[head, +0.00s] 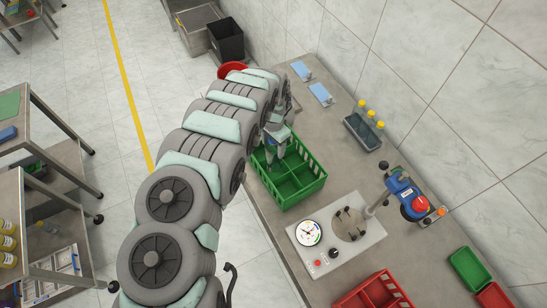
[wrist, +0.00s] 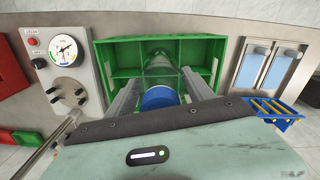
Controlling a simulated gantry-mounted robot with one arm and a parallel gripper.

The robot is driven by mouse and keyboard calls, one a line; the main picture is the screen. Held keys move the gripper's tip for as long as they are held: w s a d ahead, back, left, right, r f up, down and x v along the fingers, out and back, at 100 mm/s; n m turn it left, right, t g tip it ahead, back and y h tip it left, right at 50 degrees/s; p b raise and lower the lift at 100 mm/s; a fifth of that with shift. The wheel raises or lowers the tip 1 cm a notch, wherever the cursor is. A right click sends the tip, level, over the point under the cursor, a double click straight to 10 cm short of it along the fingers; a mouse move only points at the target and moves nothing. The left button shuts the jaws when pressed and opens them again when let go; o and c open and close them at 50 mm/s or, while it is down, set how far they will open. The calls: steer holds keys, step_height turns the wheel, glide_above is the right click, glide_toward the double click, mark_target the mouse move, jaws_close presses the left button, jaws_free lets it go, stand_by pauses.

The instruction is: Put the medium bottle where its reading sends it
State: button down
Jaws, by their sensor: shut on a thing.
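My gripper (head: 277,155) is over the green crate (head: 318,181) in the head view. In the wrist view its two fingers (wrist: 159,92) are shut on a bottle with a blue cap (wrist: 158,98) and a clear body (wrist: 160,68). The bottle points down into a compartment of the green crate (wrist: 105,62); I cannot tell whether it touches the floor. The dial gauge (head: 308,232) sits on a pale plate beside a round clamp station (head: 349,223); it also shows in the wrist view (wrist: 63,48). Its needle is too small to read surely. A red crate (head: 352,300) stands at the front.
A grey rack (head: 361,133) holds several yellow-capped bottles near the wall. A blue device with a red knob (head: 405,195) stands right of the station. Small green (head: 470,268) and red (head: 492,297) bins are at lower right. Two light-blue plates (head: 320,94) lie at the back.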

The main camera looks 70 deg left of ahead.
mark_target(273, 159)
step_height(273, 159, down, 6)
steer(key=shift+w+r, duration=0.15)
steer(key=shift+a+f+b, duration=0.1)
steer(key=shift+f+b, duration=0.6)
steer(key=shift+f, duration=1.25)
steer(key=shift+c, duration=1.9)
jaws_free()
steer(key=shift+f, duration=0.1)
steer(key=shift+r, duration=0.55)
steer(key=shift+r+p, duration=0.5)
steer(key=shift+r, duration=5.1)
